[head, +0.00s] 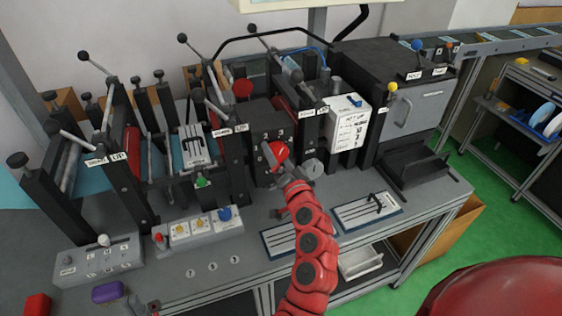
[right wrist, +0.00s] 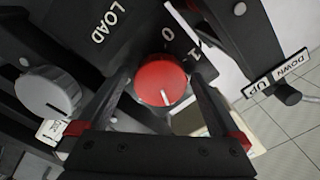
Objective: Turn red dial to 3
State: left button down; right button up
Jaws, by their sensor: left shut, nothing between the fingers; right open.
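The red dial (head: 279,151) sits on the front of a black machine block (head: 260,122), with 2 and 3 printed above it. In the right wrist view the red dial (right wrist: 161,79) shows a white pointer line, and 0, 1 and LOAD are readable on the black panel. The pointer is on the side away from the 0. My right gripper (head: 289,176) is at the dial. In the wrist view its fingers (right wrist: 163,84) are open, one on each side of the dial; I cannot tell whether they touch it.
A grey dial (right wrist: 47,91) is close beside the right gripper. A white labelled box (head: 347,121) and a grey machine (head: 415,103) stand to the right. Button boxes (head: 98,259) are at the left front.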

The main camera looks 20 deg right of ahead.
jog(key=shift+s+f, duration=0.1)
jog(key=shift+s, duration=0.5)
jog(key=s+p, duration=0.7)
jog(key=s, duration=0.9)
jog(key=shift+d+p, duration=0.3)
jog(key=shift+p, duration=0.05)
jog(key=shift+s, duration=0.1)
